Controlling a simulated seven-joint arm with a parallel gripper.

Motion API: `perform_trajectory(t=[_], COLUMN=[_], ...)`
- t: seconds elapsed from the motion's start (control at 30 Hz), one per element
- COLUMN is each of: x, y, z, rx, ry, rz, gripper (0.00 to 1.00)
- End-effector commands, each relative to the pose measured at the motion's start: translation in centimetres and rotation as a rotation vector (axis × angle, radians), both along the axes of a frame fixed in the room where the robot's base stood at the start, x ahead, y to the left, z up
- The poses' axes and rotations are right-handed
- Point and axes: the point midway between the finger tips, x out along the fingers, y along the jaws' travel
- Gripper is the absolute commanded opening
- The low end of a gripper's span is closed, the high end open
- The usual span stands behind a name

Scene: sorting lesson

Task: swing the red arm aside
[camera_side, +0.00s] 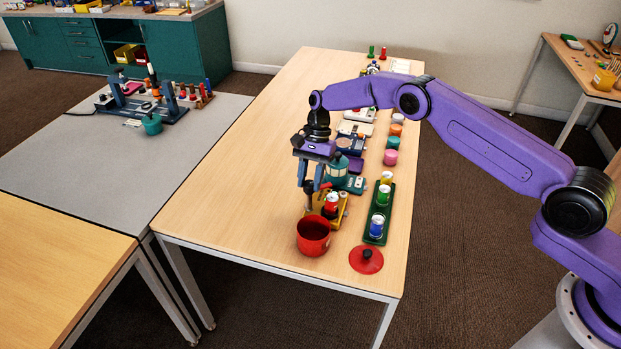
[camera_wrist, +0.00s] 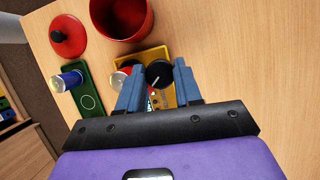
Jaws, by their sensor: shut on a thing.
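My gripper (camera_side: 311,191) is over the yellow base (camera_side: 342,214) near the front of the long table. Its blue fingers are shut on a dark round knob (camera_wrist: 159,74) with a white line on top; the knob's dark body (camera_side: 309,196) shows in the side view. A red can (camera_side: 331,205) with a pale lid stands on the yellow base, just right of the fingers. A small red piece (camera_side: 325,186) shows above the can, perhaps part of the red arm. How it joins the knob is hidden by the fingers. The yellow base also shows in the wrist view (camera_wrist: 155,54).
A red pot (camera_side: 313,237) stands close in front of the yellow base. A red lid (camera_side: 366,260) lies to its right. A green tray (camera_side: 374,240) with cans is right of the base, and a teal lantern (camera_side: 337,170) stands behind. The table's left side is clear.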

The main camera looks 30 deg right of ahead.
Motion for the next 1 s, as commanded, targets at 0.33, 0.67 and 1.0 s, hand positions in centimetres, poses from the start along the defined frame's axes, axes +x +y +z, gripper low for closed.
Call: perform_trajectory(t=[0.33, 0.67, 1.0], x=[0.15, 0.14, 0.14], y=[-0.04, 0.0, -0.01], z=[0.0, 0.02, 0.01], rx=[0.0, 0.0, -0.001], ry=[-0.001, -0.001, -0.001], rz=[0.163, 0.215, 0.217], gripper=[0.04, 0.04, 0.04])
